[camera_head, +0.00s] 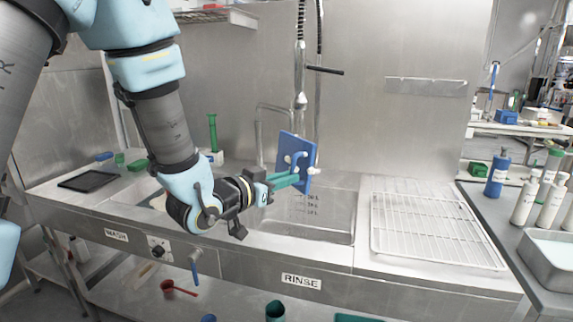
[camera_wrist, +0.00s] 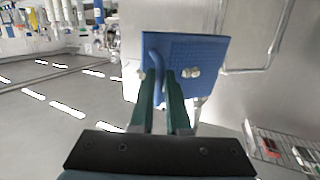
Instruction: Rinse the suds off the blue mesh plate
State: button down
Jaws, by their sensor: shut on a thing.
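The blue mesh plate (camera_head: 297,144) is held upright above the sink marked RINSE (camera_head: 340,232), in front of the metal back wall. White suds blobs (camera_head: 312,171) cling to it. In the wrist view the plate (camera_wrist: 205,50) fills the upper middle, with suds (camera_wrist: 191,72) on its near face and more at its left edge. My gripper (camera_head: 296,178) has green fingers and is shut on the plate's blue handle; the fingers also show in the wrist view (camera_wrist: 167,88). The plate's far face is hidden.
A hanging spray tap (camera_head: 300,100) is close behind the plate, with a lever (camera_head: 326,70) sticking out right. A wire drying rack (camera_head: 435,230) lies empty right of the sink. Bottles (camera_head: 497,173) stand at far right. A black tray (camera_head: 87,180) lies at left.

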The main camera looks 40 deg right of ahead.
aim_at(306, 165)
jog(key=shift+s+d+r+m+g+h, duration=0.3)
jog(key=shift+s+d+r+m+g, duration=0.25)
jog(key=shift+s+r, duration=0.3)
jog(key=shift+s+d+f, duration=0.1)
jog(key=shift+d, duration=0.1)
jog(key=shift+w+d+f+p, duration=0.35)
jog(key=shift+w+d, duration=0.55)
jog(key=shift+d, duration=0.45)
jog(key=shift+w+d+f+p, duration=0.3)
jog(key=shift+w+d, duration=0.55)
jog(key=shift+d, duration=0.55)
jog(key=shift+w+d+f+p, duration=0.35)
jog(key=shift+w+d, duration=0.55)
jog(key=shift+d, duration=0.45)
jog(key=shift+w+d+f+b, duration=0.2)
jog(key=shift+w+d+b, duration=0.3)
jog(key=shift+d, duration=0.35)
jog(key=shift+w+d+f+b, duration=0.2)
jog(key=shift+w+d+b, duration=0.1)
jog(key=shift+w+d, duration=0.4)
jog(key=shift+s+d, duration=0.1)
